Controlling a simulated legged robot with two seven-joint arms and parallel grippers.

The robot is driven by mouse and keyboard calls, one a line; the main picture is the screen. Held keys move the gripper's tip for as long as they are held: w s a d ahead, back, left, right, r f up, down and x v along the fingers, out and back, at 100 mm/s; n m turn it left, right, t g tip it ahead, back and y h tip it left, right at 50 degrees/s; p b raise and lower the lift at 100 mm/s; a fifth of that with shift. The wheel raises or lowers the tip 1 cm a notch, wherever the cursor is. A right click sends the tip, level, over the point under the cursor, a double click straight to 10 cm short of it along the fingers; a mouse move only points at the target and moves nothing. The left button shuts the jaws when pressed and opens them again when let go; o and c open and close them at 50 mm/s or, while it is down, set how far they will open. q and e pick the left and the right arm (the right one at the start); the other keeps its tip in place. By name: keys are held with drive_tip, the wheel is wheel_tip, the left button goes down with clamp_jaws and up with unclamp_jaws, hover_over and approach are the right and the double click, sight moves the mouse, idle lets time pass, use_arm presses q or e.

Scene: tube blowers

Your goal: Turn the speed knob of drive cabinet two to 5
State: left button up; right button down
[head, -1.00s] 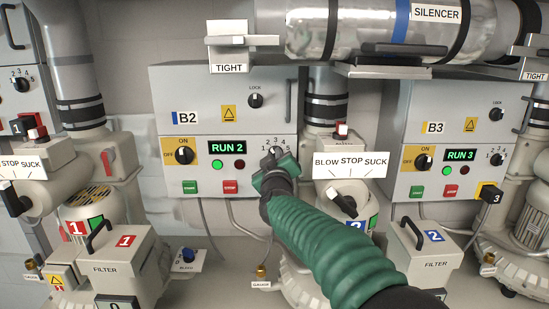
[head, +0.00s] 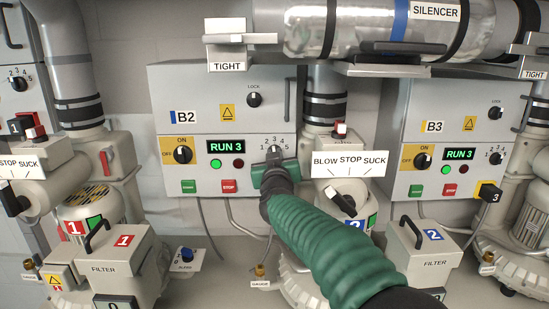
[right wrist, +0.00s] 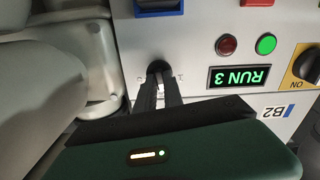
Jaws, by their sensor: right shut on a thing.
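Drive cabinet B2 (head: 215,95) stands in the middle of the head view, and its green display (head: 227,147) reads RUN 3. Its speed knob (head: 274,150) sits right of the display, with a scale of numbers around it. My right gripper (head: 274,160), on the green sleeved arm, is shut on this knob. In the right wrist view the dark fingers (right wrist: 160,88) close around the knob (right wrist: 159,70), and the display (right wrist: 240,78) appears upside down. The fingers partly hide the knob and its scale. My left gripper is not in view.
Cabinet B3 (head: 435,110) stands to the right, its display also reading RUN 3. The B2 on/off switch (head: 183,155) and the green and red buttons below the display are close by. The blow-stop-suck plate (head: 349,164) is just right of my gripper. The silencer pipe (head: 390,30) runs above.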

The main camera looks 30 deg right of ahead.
drive_tip(key=m, duration=0.3)
drive_tip(key=shift+m+b, duration=0.35)
drive_tip(key=shift+m, duration=0.05)
drive_tip(key=m+b, duration=0.1)
drive_tip(key=m, duration=0.2)
drive_tip(key=shift+s+d+m, duration=0.1)
drive_tip(key=shift+d+m, duration=0.05)
drive_tip(key=shift+m, duration=0.15)
drive_tip(key=m+b, duration=0.1)
drive_tip(key=m, duration=0.3)
drive_tip(key=shift+d+f, duration=0.1)
drive_tip(key=shift+f+m+b, duration=0.15)
drive_tip(key=shift+m+b, duration=0.65)
drive_tip(key=shift+m, duration=1.4)
drive_tip(key=shift+f, duration=0.1)
drive_tip(key=c, duration=1.6)
unclamp_jaws()
drive_tip(key=shift+s, duration=0.1)
drive_tip(key=shift+c, duration=0.2)
drive_tip(key=shift+o, duration=0.9)
drive_tip(key=shift+s, duration=0.15)
drive_tip(key=shift+s+d+r, duration=0.1)
drive_tip(key=shift+r, duration=0.1)
